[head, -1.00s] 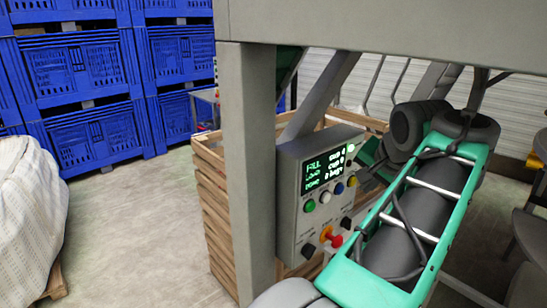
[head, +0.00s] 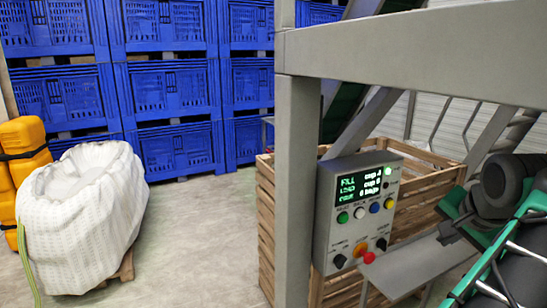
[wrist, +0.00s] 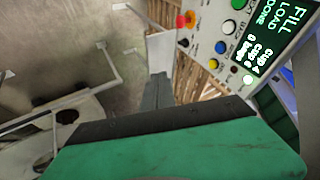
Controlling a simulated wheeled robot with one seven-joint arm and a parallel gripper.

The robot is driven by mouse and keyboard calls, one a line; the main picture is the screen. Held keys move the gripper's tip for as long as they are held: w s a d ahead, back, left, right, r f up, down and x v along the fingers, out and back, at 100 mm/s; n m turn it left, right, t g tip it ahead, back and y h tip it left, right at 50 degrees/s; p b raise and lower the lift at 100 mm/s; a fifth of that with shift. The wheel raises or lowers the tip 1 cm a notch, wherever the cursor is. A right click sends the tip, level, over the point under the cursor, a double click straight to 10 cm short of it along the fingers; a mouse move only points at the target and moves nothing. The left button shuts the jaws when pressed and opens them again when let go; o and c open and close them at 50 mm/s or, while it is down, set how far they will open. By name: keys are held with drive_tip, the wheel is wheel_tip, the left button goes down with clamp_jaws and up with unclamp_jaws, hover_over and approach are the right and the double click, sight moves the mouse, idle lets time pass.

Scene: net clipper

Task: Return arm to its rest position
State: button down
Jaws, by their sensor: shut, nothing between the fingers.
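My gripper (wrist: 157,92) shows in the wrist view as narrow grey fingers beyond a green and black housing. It is shut and empty, and nothing hangs from it. The grey control panel (head: 360,213) stands apart from it, up and to the right in the wrist view (wrist: 222,45). Green and black arm parts enter at the right edge of the head view. My fingers cannot be made out there.
A thick grey post (head: 296,190) and beam (head: 410,55) frame the panel. A wooden crate (head: 265,220) stands behind. Blue crates (head: 175,150) are stacked at the back. A white bulk bag (head: 85,215) stands left. Open floor (head: 200,240) lies between bag and crate.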

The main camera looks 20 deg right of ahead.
drive_tip(key=w+a+f+n+y, duration=0.2)
drive_tip(key=w+a+f+n, duration=0.15)
drive_tip(key=w+a, duration=0.4)
drive_tip(key=w+a+f+n+y, duration=0.1)
drive_tip(key=w+a+f+n, duration=0.3)
drive_tip(key=a, duration=0.6)
drive_tip(key=s+a+f+n+g, duration=0.1)
drive_tip(key=a+f+n, duration=0.3)
drive_tip(key=a, duration=0.6)
drive_tip(key=s+a+f+n+y, duration=0.1)
drive_tip(key=s+a+f+n, duration=0.1)
drive_tip(key=a+f+n, duration=0.3)
drive_tip(key=a+f, duration=0.3)
drive_tip(key=a, duration=0.2)
drive_tip(key=shift+s+a+f+g, duration=0.2)
drive_tip(key=shift+s+f+g, duration=0.05)
drive_tip(key=shift+f+g, duration=0.15)
